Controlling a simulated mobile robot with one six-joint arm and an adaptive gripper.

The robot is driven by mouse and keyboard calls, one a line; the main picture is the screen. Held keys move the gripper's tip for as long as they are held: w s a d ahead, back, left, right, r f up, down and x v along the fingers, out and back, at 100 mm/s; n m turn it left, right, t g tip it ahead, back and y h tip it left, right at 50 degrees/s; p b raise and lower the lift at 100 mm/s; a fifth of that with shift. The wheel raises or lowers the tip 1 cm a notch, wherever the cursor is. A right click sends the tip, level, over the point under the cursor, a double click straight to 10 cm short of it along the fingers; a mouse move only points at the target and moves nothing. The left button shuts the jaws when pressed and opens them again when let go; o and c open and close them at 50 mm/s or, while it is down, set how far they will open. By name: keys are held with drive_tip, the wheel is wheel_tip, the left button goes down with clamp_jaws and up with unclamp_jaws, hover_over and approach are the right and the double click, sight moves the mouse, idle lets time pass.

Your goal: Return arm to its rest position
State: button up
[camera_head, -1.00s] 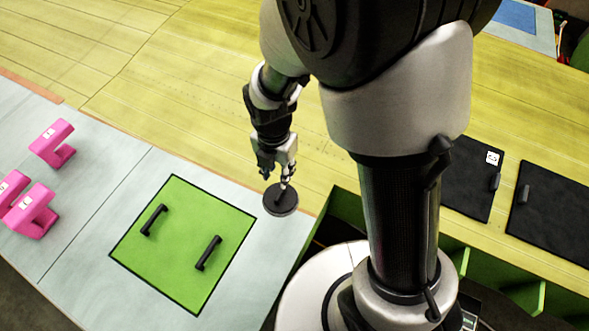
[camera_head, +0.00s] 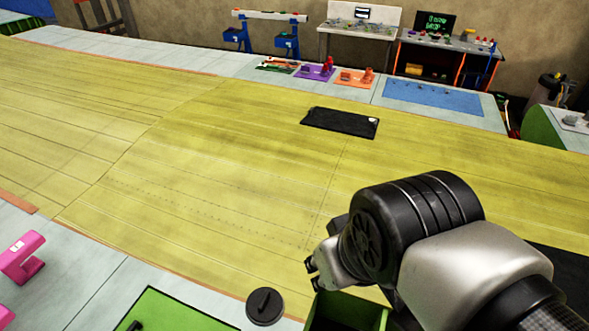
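My arm is folded at the lower right, over the near edge of the yellow wing panel (camera_head: 200,150). My gripper (camera_head: 312,272) shows only in part at the end of the wrist, with small dark fingertips pointing left. I cannot tell whether they are open or shut. A round black disc with a raised grip (camera_head: 264,305) lies on the near edge surface, below and left of my gripper and apart from it.
A green mat (camera_head: 165,312) and pink clamp-like blocks (camera_head: 22,258) lie at the near left. A black plate (camera_head: 340,122) lies on the wing. A green open box (camera_head: 345,312) is just below my wrist. Workbenches (camera_head: 358,38) stand at the back. The wing's middle is clear.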

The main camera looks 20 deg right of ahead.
drive_tip(key=shift+s+d+r+m, duration=0.1)
drive_tip(key=shift+s+m, duration=0.05)
drive_tip(key=shift+m, duration=0.25)
wheel_tip(320, 180, down, 23)
drive_tip(key=b, duration=2.3)
